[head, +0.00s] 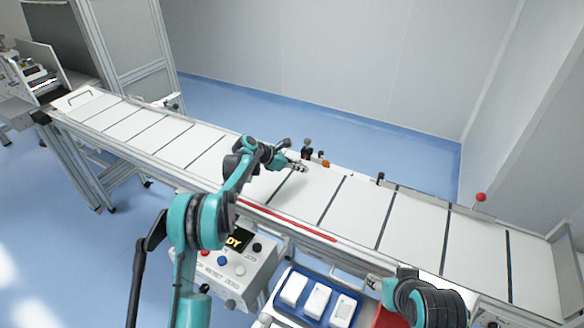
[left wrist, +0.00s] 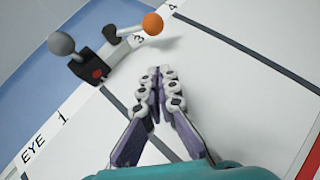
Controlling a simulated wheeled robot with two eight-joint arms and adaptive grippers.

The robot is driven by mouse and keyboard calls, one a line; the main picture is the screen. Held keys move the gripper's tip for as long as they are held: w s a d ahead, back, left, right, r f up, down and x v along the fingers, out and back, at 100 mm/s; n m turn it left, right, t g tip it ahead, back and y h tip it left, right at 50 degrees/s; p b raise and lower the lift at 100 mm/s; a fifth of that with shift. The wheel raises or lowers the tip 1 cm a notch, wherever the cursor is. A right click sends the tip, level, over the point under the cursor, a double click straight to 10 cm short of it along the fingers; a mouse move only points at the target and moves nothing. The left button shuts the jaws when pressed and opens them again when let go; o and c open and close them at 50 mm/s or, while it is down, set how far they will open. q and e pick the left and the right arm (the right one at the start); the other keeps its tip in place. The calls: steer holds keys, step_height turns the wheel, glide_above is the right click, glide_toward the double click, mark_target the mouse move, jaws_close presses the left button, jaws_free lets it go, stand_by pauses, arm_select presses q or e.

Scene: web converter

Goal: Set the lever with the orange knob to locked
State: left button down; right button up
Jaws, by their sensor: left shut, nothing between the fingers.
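The lever's orange knob (head: 326,164) is at the far edge of the white conveyor. In the left wrist view the orange knob (left wrist: 152,23) sits on the end of a short pale arm beside the scale marks 3 and 4. My left gripper (head: 302,167) is over the belt, just left of the knob in the head view. In the left wrist view its fingertips (left wrist: 159,80) are together and empty, below the knob and apart from it. My right gripper (head: 373,283) is at the bottom right; its fingers are too small to read. No locked marking is readable.
A black block (left wrist: 90,68) with a grey ball and red dot stands beside the lever. A red-knobbed post (head: 481,197) is farther right. A control box (head: 225,270) and blue tray (head: 283,308) are at the near side. The belt (head: 365,220) is clear.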

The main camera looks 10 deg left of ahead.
mark_target(324, 160)
arm_select(q)
steer(key=d, duration=0.1)
steer(key=w+d, duration=0.1)
steer(key=d+b, duration=0.1)
steer(key=shift+w+d+f, duration=0.2)
steer(key=shift+w+d, duration=0.05)
steer(key=shift+w, duration=0.1)
steer(key=shift+w+d+r, duration=0.2)
steer(key=shift+w+d, duration=0.05)
steer(key=shift+d, duration=0.25)
steer(key=shift+d, duration=0.1)
steer(key=shift+s+d+n+t, duration=0.1)
steer(key=shift+d+n+t, duration=0.1)
steer(key=shift+n+t, duration=0.1)
